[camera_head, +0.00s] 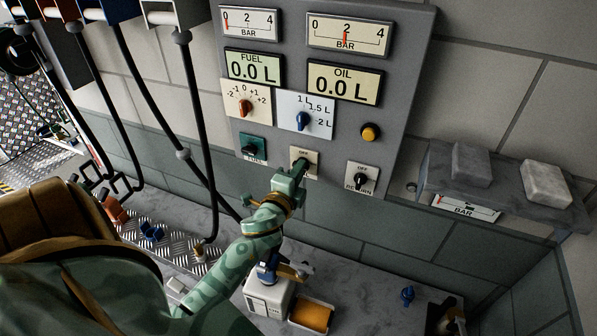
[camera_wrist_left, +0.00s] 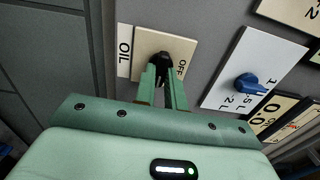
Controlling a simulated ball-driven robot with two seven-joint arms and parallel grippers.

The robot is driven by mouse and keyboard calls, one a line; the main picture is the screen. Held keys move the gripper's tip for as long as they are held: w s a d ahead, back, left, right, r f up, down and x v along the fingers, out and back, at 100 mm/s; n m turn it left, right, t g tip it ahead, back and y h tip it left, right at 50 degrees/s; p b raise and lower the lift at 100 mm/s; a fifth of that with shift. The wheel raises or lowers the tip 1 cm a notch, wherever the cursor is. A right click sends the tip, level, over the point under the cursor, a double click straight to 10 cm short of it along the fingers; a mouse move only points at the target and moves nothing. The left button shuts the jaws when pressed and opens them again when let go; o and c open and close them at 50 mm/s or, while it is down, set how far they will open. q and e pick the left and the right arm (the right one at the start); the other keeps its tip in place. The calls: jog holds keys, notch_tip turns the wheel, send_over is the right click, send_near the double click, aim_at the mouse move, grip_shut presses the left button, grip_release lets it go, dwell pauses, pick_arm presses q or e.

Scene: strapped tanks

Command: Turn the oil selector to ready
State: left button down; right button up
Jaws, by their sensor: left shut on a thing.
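The oil selector is a black knob (camera_wrist_left: 161,56) on a cream plate marked OFF, with an OIL label beside it in the left wrist view. In the head view its plate (camera_head: 304,153) sits low on the grey panel, between the fuel and return selectors. My left gripper (camera_head: 299,169) reaches up to it from below, and its green fingers are shut on the knob. The fingers also show in the left wrist view (camera_wrist_left: 162,85). They partly hide the knob, and I cannot tell exactly where it points. My right gripper is not in view.
The fuel selector (camera_head: 253,148) and return selector (camera_head: 362,178) flank the plate closely. Above are a blue knob (camera_head: 303,120), an orange-brown knob (camera_head: 244,106) and a yellow button (camera_head: 370,132). The oil display (camera_head: 344,83) reads 0.0 L. Black hoses (camera_head: 195,130) hang at left.

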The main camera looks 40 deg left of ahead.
pick_arm(q)
jog(key=c, duration=1.5)
grip_release()
jog(key=shift+o, duration=0.2)
jog(key=b+v, duration=0.4)
jog(key=v, duration=1.2)
jog(key=shift+s, duration=0.2)
